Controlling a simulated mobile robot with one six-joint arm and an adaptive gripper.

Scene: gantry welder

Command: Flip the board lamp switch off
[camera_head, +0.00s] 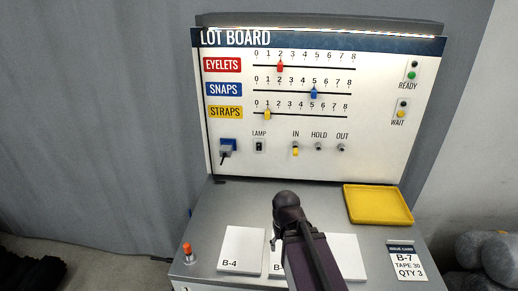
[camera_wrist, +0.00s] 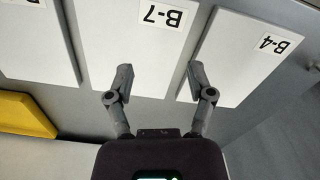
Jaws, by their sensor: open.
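The lamp switch (camera_head: 259,146) is a small black rocker under the word LAMP, low on the left of the white lot board (camera_head: 385,120). A light strip (camera_head: 320,33) along the board's top edge looks lit. The rocker's position is too small to tell. My gripper shows in the wrist view (camera_wrist: 160,87), with its two fingers apart and nothing between them. It hangs over the desk cards, in front of and below the board, apart from the switch. In the head view my arm hides part of the desk middle, and its fingertips are hard to make out.
Cards B-4 (camera_head: 241,250) and B-7 (camera_wrist: 135,50) lie on the grey desk. A yellow tray (camera_head: 378,205) sits at the right, an issue card (camera_head: 407,262) in front of it. Red, blue and yellow sliders, a blue holder (camera_head: 228,144) and IN, HOLD, OUT pegs (camera_head: 318,147) flank the switch.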

